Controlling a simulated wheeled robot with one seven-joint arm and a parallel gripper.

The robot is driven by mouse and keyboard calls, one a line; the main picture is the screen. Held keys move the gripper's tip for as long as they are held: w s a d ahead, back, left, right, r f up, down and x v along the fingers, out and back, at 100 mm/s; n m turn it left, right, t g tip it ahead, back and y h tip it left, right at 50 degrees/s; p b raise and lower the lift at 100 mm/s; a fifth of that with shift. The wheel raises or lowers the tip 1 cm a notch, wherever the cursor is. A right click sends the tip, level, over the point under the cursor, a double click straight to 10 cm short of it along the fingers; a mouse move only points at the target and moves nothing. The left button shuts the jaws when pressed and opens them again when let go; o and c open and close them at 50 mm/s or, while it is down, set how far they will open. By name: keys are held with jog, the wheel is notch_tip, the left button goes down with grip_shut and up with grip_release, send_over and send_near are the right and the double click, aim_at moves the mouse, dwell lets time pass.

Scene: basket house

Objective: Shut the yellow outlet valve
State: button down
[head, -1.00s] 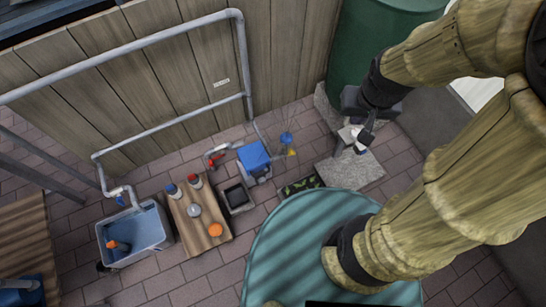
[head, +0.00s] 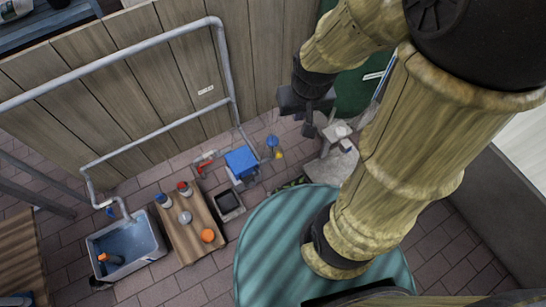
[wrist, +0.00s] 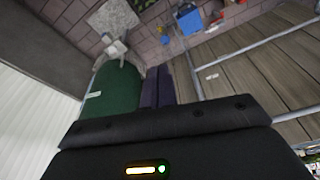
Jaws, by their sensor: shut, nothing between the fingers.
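A small yellow part (head: 278,154), likely the yellow outlet valve, sits low beside the blue box, just under a blue knob (head: 272,141). It is tiny, and I cannot tell its handle position. It also seems to show as a yellow speck in the wrist view (wrist: 165,40). My gripper (head: 308,130) hangs to the right of the yellow part in the head view, apart from it. In the wrist view the two dark fingers (wrist: 157,84) are together, with nothing held.
A blue-topped box (head: 241,161) and red valve (head: 205,161) stand left of it. A grey fitting (head: 336,131) is close to my gripper, near the green barrel (head: 352,88). A pipe rail (head: 228,75) runs along the wooden wall. A wooden board (head: 190,245) and blue tub (head: 128,242) lie further left.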

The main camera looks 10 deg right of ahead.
jog(key=w+a+f+n+h+b, duration=0.1)
jog(key=w+f+b, duration=0.4)
jog(key=f+b, duration=0.5)
jog(key=w+a+f+n+h+b, duration=0.1)
jog(key=w+a+f+h+b, duration=0.3)
jog(key=f, duration=2.1)
jog(key=w+a+f+n+h+b, duration=0.2)
jog(key=w+f+b, duration=0.6)
jog(key=f+b, duration=0.8)
jog(key=shift+w+a+f+t+h, duration=0.35)
jog(key=shift+a+f, duration=0.3)
jog(key=shift+a, duration=0.45)
jog(key=shift+s, duration=0.1)
jog(key=b, duration=0.8)
send_near(279, 156)
jog(key=x, duration=0.5)
jog(key=shift+f, duration=0.3)
jog(key=shift+w+d+f+b, duration=0.2)
jog(key=shift+d+f+b, duration=0.25)
jog(key=shift+d, duration=0.1)
jog(key=shift+w+r+p, duration=0.1)
jog(key=shift+r+p, duration=0.05)
jog(key=shift+p, duration=0.35)
